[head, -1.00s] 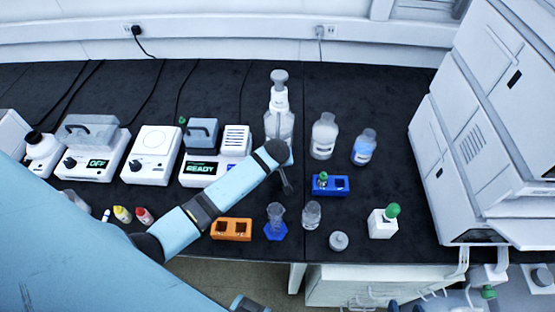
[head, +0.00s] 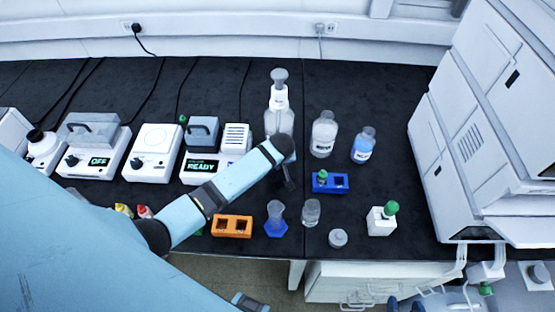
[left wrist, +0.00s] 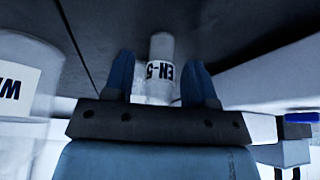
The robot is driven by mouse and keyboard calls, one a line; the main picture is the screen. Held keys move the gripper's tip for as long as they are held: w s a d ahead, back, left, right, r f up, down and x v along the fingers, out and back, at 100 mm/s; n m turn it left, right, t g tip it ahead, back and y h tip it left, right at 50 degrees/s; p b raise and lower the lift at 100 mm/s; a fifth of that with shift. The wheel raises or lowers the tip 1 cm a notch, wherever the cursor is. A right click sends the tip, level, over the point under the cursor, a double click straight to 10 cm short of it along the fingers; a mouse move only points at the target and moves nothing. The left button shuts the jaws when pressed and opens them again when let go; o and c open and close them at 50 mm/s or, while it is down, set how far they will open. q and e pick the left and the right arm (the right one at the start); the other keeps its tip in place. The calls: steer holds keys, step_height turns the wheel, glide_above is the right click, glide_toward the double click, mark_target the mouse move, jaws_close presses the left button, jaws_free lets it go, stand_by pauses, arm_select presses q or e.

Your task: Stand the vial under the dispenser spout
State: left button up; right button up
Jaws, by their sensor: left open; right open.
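The dispenser (head: 279,121) is a clear pump bottle with a grey knob and white collar, at the back middle; its spout is hidden by my arm. My left gripper (head: 291,180) is just in front of it. In the left wrist view its blue fingers (left wrist: 159,84) are open, with a grey-topped, clear-bodied item labelled "EN-5" (left wrist: 158,73) visible between them, apparently beyond. I cannot tell which vessel is the vial; a small green-capped one (head: 322,175) stands in the blue rack (head: 340,183). My right gripper (head: 406,304) is open at the bottom edge.
A clear vessel (head: 276,209) stands on a blue base, with another (head: 311,211) beside it. An orange rack (head: 232,227) is to their left. Two bottles (head: 323,135) (head: 363,147) stand at the back. Machines (head: 153,155) line the left; a tall white instrument (head: 470,140) stands right.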

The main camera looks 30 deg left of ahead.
arm_select(q)
steer(key=shift+d+r, duration=0.1)
steer(key=shift+r, duration=0.15)
steer(key=s+d, duration=0.2)
steer(key=s, duration=0.1)
steer(key=s+d, duration=0.3)
steer(key=s+d+b, duration=0.1)
steer(key=s+d, duration=0.1)
steer(key=s, duration=0.2)
steer(key=shift+d+r, duration=0.2)
steer(key=shift+r, duration=0.2)
